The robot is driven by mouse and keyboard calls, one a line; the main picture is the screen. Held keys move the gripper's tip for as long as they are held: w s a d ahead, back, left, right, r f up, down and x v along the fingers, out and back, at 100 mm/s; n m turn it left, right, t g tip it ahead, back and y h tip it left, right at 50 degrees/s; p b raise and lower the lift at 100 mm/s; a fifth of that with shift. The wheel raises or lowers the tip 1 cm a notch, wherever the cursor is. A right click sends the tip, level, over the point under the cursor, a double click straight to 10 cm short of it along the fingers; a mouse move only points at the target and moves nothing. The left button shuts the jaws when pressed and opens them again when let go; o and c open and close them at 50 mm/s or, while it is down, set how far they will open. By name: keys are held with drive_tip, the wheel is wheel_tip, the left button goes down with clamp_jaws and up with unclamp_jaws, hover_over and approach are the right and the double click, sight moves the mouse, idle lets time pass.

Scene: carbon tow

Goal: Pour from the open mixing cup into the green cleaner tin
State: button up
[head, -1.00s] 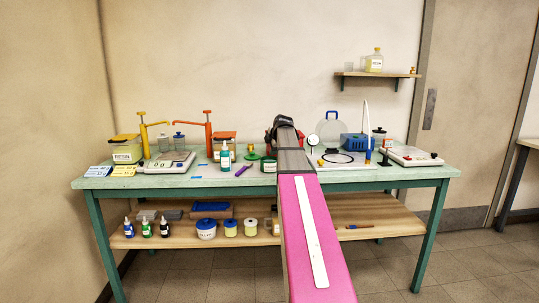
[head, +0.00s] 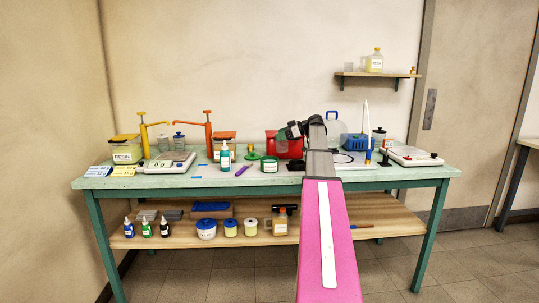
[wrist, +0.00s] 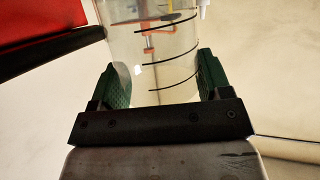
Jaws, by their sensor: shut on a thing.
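A clear mixing cup (wrist: 165,62) with black ring lines fills the upper middle of the wrist view. My gripper (wrist: 165,88) is shut on it, with a green pad on each side of the cup. In the head view my gripper (head: 290,132) is raised above the bench in front of the red box; the cup is too small there to judge its tilt. I cannot tell how much the cup holds.
A red box (head: 284,150) stands behind the tin and shows at the wrist view's upper left. A teal pump bottle (head: 224,157), a purple item (head: 242,170) and a green-based object (head: 253,155) are to the left. A blue device (head: 353,142) stands right of my arm.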

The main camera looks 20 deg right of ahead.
wheel_tip(320, 180, up, 3)
drive_tip(key=shift+y, duration=0.4)
drive_tip(key=shift+s, duration=0.1)
idle(0.4)
